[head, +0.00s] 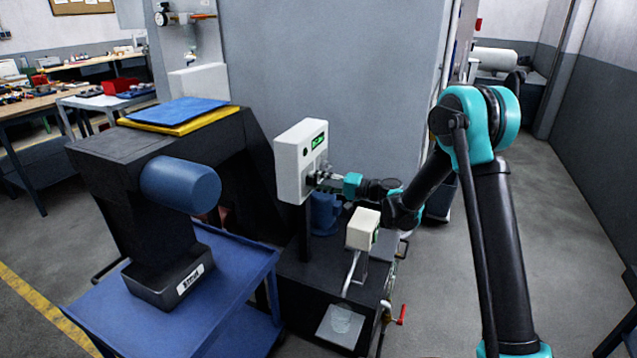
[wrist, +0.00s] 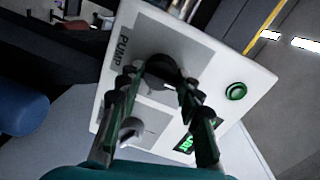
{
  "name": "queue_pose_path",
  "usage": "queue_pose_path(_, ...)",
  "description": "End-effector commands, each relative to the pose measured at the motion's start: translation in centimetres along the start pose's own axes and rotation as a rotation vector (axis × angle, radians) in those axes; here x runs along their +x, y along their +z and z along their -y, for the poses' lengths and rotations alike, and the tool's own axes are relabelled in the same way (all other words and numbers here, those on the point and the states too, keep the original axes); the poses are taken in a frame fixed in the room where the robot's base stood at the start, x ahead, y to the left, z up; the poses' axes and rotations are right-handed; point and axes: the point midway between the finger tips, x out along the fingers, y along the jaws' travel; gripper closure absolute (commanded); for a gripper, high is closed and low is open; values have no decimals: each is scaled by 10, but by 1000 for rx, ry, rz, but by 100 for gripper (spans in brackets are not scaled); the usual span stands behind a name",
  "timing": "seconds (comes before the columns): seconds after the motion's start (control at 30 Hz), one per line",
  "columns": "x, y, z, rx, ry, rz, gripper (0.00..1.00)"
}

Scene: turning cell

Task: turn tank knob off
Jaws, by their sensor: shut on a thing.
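A white control box (head: 291,165) stands on a dark post, and it fills the middle of the wrist view (wrist: 210,50). My gripper (head: 323,177) reaches its face from the right. In the wrist view, my gripper's fingers (wrist: 160,82) are shut around a dark round knob (wrist: 160,68), partly hidden by them. A "PUMP" label (wrist: 122,50) lies beside this knob. A second, pale knob (wrist: 130,130) sits lower on the same face, partly behind the left finger. No tank label is readable, so I cannot tell which knob is the tank's.
The box also bears a green button (wrist: 236,91) and a lit green display (head: 317,141). A smaller cream box (head: 361,229) stands below my gripper, above a dark tank (head: 295,285). A blue cart (head: 230,285) stands at left.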

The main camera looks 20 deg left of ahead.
Motion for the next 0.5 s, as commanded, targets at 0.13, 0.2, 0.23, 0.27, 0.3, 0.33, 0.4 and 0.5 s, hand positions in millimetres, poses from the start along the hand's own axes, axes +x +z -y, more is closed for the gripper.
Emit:
queue_pose_path(0.13,0,-1,1,1,-2,-2,94)
queue_pose_path(0.2,0,-1,1,1,-2,-2,94)
queue_pose_path(0.23,0,-1,1,1,-2,-2,94)
queue_pose_path(0.27,0,-1,1,1,-2,-2,62)
queue_pose_path(0.3,0,-1,1,1,-2,-1,58)
queue_pose_path(0.33,0,-1,1,1,-2,-1,54)
queue_pose_path(0.4,0,0,1,1,-1,-1,45)
queue_pose_path(0.5,0,0,0,1,-1,0,45)
